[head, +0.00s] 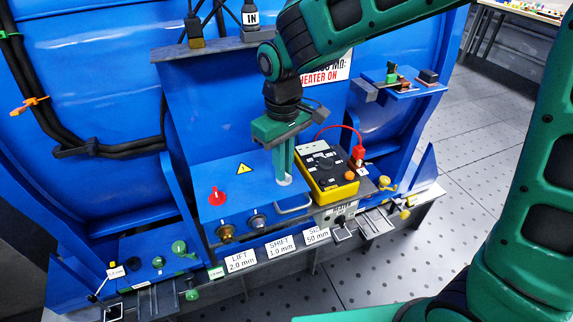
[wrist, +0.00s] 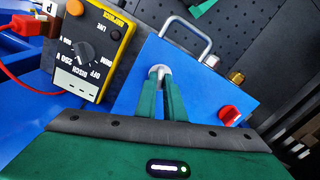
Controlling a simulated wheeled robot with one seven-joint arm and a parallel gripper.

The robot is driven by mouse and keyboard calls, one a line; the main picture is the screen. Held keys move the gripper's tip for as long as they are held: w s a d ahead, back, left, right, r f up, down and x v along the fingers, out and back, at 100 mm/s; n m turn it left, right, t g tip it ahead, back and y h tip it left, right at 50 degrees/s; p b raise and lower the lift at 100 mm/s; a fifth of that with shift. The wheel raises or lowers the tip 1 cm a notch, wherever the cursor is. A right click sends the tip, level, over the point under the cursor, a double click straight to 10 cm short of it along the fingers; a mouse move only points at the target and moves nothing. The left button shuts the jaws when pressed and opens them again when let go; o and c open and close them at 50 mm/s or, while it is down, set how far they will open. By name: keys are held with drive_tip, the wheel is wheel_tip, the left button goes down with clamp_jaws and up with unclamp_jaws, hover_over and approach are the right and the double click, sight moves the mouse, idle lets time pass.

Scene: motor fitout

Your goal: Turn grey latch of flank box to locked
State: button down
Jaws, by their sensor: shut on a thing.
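The flank box (head: 250,188) is a blue box with a yellow warning triangle on its top. Its blue top (wrist: 200,85) also fills the middle of the wrist view. The grey latch (wrist: 159,70) is a small light-grey piece on the box top, near the edge by the metal handle. My gripper (head: 283,176) points down at the right part of the box top. In the wrist view its green fingers (wrist: 160,82) are shut on the latch, which shows only between and just past the fingertips. The fingers hide the rest, so I cannot tell its exact turn.
A yellow-and-black meter (head: 333,175) with a red lead stands close to the right of my gripper. A red knob (head: 217,196) stands at the box's left, with two metal fittings on its front. A bent metal handle (wrist: 190,32) stands out from the front edge.

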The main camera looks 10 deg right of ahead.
drive_tip(key=m, duration=0.4)
drive_tip(key=shift+w+d, duration=0.15)
drive_tip(key=shift+w, duration=0.15)
drive_tip(key=shift+m, duration=0.3)
drive_tip(key=c, duration=1.9)
unclamp_jaws()
drive_tip(key=shift+o, duration=0.2)
drive_tip(key=shift+s, duration=0.15)
wheel_tip(320, 180, up, 11)
drive_tip(key=shift+f, duration=0.2)
